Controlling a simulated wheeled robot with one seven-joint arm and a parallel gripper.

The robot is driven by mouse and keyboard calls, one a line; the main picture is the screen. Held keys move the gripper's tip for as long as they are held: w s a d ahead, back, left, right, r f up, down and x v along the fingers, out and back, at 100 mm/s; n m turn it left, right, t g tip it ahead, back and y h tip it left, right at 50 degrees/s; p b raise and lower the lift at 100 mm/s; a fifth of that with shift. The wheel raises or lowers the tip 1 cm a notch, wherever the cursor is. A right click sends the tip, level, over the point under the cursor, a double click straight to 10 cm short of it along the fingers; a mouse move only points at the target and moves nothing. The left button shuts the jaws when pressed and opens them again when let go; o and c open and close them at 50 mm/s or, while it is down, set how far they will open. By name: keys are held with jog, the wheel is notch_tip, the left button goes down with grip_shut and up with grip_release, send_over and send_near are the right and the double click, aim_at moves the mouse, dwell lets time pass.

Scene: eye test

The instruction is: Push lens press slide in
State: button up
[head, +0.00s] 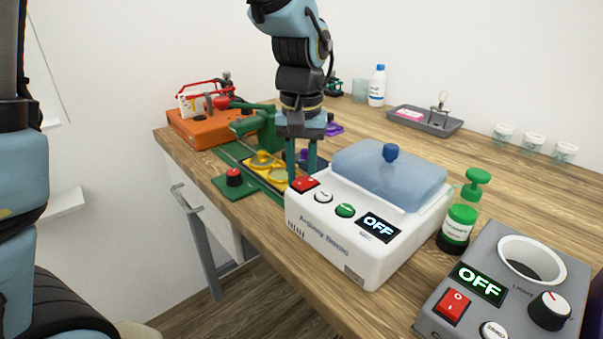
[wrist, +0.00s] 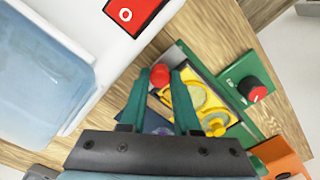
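The green lens press (head: 258,125) stands at the table's left edge, behind a dark tray with yellow round parts (head: 264,160). The yellow parts also show in the wrist view (wrist: 208,100). A red knob (wrist: 160,75), possibly the slide's handle, shows between my fingertips there; I cannot tell whether it lies between them or below, and no contact is clear. My gripper (head: 302,174) points down with its fingers apart, beside the white cleaner and at the tray's right end. In the wrist view, my gripper (wrist: 160,76) hides part of the press.
A red-topped knob (head: 234,177) sits on a green block at the front edge. An orange box (head: 190,130) is behind left. A green-capped bottle (head: 457,228) and grey light unit (head: 515,280) stand right.

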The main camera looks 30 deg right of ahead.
grip_shut()
dwell(1.0)
